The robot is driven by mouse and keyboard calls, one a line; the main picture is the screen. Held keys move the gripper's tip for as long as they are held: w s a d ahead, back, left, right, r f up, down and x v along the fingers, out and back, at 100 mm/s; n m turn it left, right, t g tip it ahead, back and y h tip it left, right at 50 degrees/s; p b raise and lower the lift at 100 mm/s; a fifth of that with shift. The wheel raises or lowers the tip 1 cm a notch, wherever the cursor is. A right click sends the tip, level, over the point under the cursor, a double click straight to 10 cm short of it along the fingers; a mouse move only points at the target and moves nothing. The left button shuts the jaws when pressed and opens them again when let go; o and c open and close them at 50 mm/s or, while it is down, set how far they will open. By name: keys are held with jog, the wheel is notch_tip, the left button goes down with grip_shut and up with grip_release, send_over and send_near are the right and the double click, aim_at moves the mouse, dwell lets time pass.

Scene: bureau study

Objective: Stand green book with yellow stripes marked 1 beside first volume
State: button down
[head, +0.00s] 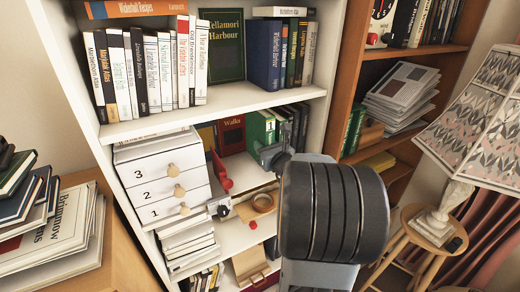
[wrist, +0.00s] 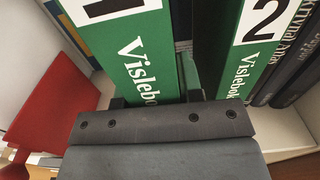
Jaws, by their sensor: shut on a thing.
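A green book marked 1 (wrist: 150,50) stands in the wrist view with white lettering reading "Vislebo" on its spine; I see no yellow stripes on the part in view. My gripper (wrist: 156,101) is shut on it, a finger on each side of the lower spine. A second green book, marked 2 (wrist: 236,62), stands to its right with a narrow dark gap between them. In the head view the green book marked 1 (head: 258,130) is on the middle shelf, and my gripper (head: 270,153) is at its front. My wrist hides the books' lower parts.
Dark books (wrist: 292,65) stand right of the green pair. A red object (wrist: 55,105) is to the left, with free shelf around it. A white drawer unit (head: 160,178) stands further left. The shelf above (head: 215,112) holds a row of books.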

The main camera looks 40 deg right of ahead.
jog(key=shift+w+d+r, duration=0.15)
jog(key=shift+w, duration=1)
jog(key=f+p, duration=0.1)
jog(key=f, duration=0.2)
jog(key=shift+w, duration=0.2)
jog(key=shift+f, duration=0.3)
jog(key=shift+f, duration=0.15)
jog(key=c, duration=0.8)
grip_release()
jog(key=shift+s, duration=0.1)
jog(key=shift+r, duration=0.2)
jog(key=s, duration=0.4)
jog(key=s+a+b, duration=0.1)
jog(key=s, duration=0.3)
jog(key=s+b, duration=0.1)
jog(key=s, duration=0.3)
jog(key=shift+a+f, duration=0.1)
jog(key=shift+a, duration=0.2)
